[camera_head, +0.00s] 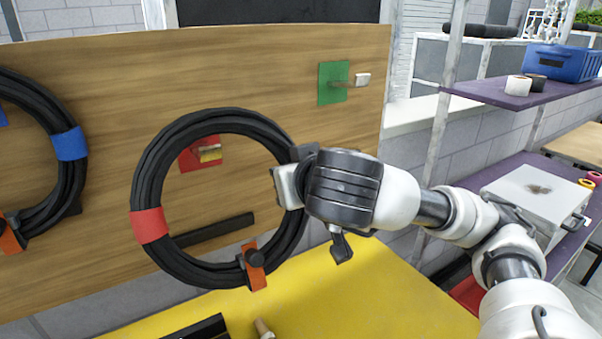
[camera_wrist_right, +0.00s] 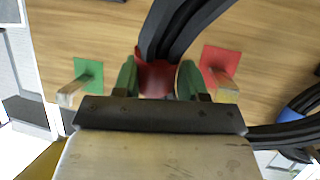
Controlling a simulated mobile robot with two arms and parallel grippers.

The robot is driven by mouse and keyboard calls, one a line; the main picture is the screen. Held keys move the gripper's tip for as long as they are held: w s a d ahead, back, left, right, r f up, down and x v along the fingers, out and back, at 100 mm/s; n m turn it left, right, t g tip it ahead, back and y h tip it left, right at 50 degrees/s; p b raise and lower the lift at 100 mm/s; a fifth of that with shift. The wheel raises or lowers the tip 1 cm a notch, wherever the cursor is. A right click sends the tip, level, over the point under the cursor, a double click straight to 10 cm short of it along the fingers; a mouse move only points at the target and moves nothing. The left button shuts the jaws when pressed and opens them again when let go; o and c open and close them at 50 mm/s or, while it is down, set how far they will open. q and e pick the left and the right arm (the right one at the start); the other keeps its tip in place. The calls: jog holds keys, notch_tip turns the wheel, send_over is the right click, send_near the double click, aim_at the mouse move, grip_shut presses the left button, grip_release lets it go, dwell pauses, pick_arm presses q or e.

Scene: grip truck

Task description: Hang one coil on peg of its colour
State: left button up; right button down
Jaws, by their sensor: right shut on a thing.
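A black coil with red bands (camera_head: 150,225) is upright in front of the wooden board. My right gripper (camera_head: 292,180) is shut on its right side. In the right wrist view the green fingers of this gripper (camera_wrist_right: 160,80) close on a red band (camera_wrist_right: 155,77) of the coil. The red peg (camera_head: 205,153), on a red square plate, shows through the upper part of the ring in the head view. I cannot tell whether the peg tip reaches into the ring. The red peg also shows beside the coil in the right wrist view (camera_wrist_right: 222,72). My left gripper is not in view.
A black coil with blue bands (camera_head: 70,145) is at the board's left. A green peg (camera_head: 336,82) is bare at the upper right. A dark bar (camera_head: 215,230) lies behind the ring. A yellow surface (camera_head: 380,305) is below, and shelves (camera_head: 510,92) stand at right.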

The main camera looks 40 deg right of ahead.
jog(key=a+b+x, duration=0.2)
jog(key=x, duration=0.8)
jog(key=shift+w+d+f, duration=0.2)
jog(key=shift+w+f, duration=0.05)
jog(key=shift+w, duration=0.25)
dwell(1.2)
jog(key=shift+w+f+b, duration=0.1)
jog(key=shift+f+b, duration=0.05)
jog(key=shift+b, duration=0.15)
dwell(0.5)
